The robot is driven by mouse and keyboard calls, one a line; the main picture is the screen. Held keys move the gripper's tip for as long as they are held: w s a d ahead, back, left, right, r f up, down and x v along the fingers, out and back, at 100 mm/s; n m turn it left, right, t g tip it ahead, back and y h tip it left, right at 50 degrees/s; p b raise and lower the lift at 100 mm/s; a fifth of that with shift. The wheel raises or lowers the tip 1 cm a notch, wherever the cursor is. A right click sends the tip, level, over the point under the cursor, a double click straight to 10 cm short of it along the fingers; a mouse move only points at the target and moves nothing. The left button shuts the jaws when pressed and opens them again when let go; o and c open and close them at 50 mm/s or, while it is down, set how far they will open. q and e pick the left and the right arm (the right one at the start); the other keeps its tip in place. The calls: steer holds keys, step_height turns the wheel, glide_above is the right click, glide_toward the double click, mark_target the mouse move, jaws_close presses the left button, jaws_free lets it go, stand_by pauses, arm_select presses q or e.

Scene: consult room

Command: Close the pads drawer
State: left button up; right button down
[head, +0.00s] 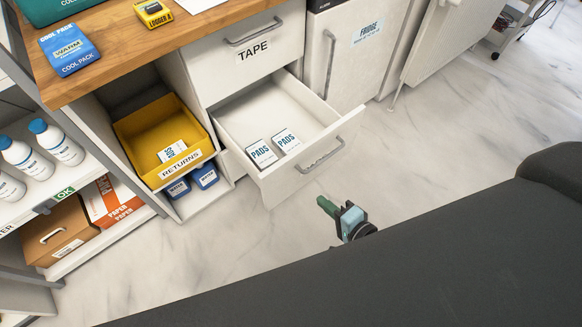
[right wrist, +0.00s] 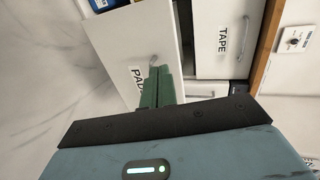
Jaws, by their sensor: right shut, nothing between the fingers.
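The pads drawer (head: 335,137) is pulled out below the tape drawer (head: 247,55). Two white packs marked PADS (head: 273,148) lie inside it. Its grey bar handle (head: 320,155) is on the front panel. My right gripper (head: 325,205), with green fingers, is shut and empty in front of the drawer, apart from it in the head view. In the right wrist view the fingers (right wrist: 158,86) point at the drawer front (right wrist: 130,45) and overlap the handle's end and part of the PADS label. Whether they touch cannot be told. My left gripper is not in view.
A yellow returns bin (head: 165,140) sits in the open bay left of the drawer. A fridge (head: 345,50) stands to the right. Shelves with bottles (head: 50,142) are at the far left. The pale floor (head: 440,110) right of the drawer is clear.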

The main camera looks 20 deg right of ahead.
steer(key=b, duration=0.1)
glide_toward(284, 168)
steer(key=x, duration=0.4)
steer(key=shift+w+a+f, duration=0.2)
steer(key=shift+w+f, duration=0.05)
steer(key=shift+w, duration=0.05)
steer(key=shift+w+a, duration=0.2)
steer(key=shift+w, duration=0.4)
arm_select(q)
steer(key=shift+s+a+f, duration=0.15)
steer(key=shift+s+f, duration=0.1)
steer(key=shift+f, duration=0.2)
arm_select(e)
steer(key=shift+w, duration=0.2)
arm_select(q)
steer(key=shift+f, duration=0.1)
